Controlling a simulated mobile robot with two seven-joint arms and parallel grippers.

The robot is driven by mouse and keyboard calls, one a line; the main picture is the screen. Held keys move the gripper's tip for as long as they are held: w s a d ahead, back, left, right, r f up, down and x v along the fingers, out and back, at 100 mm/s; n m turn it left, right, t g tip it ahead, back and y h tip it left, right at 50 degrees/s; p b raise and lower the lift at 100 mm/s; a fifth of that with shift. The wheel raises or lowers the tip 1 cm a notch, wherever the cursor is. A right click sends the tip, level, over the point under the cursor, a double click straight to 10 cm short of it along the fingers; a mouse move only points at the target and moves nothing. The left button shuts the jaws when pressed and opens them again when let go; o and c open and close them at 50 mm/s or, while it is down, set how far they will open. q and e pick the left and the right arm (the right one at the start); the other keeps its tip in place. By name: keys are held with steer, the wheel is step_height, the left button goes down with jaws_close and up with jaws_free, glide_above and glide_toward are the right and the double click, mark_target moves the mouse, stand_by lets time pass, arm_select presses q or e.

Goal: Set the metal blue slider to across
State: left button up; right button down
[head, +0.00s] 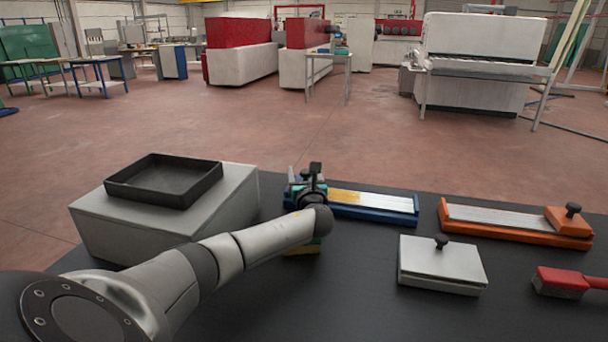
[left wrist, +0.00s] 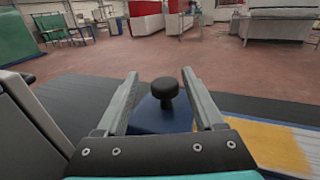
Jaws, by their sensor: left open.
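The blue metal slider (head: 375,213) lies on the dark table, a blue rail with a silver and yellow top strip. Its blue carriage (left wrist: 146,118) with a black knob (left wrist: 168,91) is at the left end of the rail, largely hidden by my arm in the head view. My left gripper (left wrist: 160,80) is open, with its two fingers on either side of the knob and gaps visible to it. In the head view my left gripper (head: 311,184) is over that left end. My right gripper is not in view.
An orange slider (head: 500,218) lies to the right. In front are a grey plate block with a black knob (head: 440,264) and a red-handled tool (head: 562,282). A grey box (head: 150,227) with a black tray (head: 165,196) stands left. A yellow item (head: 303,249) is partly hidden beneath my arm.

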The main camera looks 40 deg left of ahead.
arm_select(q)
steer(key=shift+s+d, duration=0.15)
steer(key=shift+d, duration=0.2)
steer(key=p+v, duration=0.4)
steer(key=v, duration=1)
steer(key=shift+s+d, duration=0.15)
steer(key=shift+s, duration=0.05)
